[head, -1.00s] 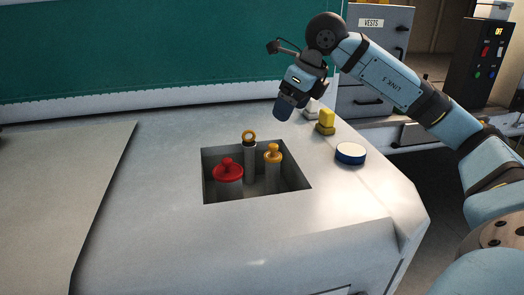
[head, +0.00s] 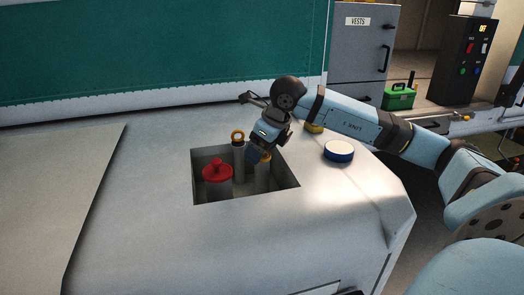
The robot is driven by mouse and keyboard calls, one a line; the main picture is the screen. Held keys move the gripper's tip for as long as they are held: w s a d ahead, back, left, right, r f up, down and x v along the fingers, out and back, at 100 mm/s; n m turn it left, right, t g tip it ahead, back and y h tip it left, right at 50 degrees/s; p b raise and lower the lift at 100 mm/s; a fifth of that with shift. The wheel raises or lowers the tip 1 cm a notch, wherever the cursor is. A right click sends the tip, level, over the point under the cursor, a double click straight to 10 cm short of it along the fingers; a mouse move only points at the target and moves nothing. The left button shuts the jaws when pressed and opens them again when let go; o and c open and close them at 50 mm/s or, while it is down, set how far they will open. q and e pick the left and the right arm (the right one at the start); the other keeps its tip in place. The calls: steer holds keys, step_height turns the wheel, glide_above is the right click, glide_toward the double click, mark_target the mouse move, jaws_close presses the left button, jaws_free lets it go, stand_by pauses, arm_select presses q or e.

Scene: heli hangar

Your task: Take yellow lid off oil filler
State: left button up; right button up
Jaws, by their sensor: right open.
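The oil filler (head: 263,180) is a pale tube at the right of a square recess in the white panel. Its yellow lid is hidden behind my right gripper. My right gripper (head: 258,158) is open, pointing down at the top of this tube. I cannot tell whether its fingers touch the lid or stand around it. My left gripper is not in view.
In the recess (head: 284,191), a red-capped filler (head: 217,171) stands left and a ring-topped dipstick (head: 238,137) behind. On the panel are a blue-and-white round lid (head: 338,151) and a yellow piece (head: 314,128), partly hidden by my arm. The panel's left is clear.

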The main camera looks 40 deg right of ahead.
steer(key=c, duration=0.9)
steer(key=shift+c, duration=0.2)
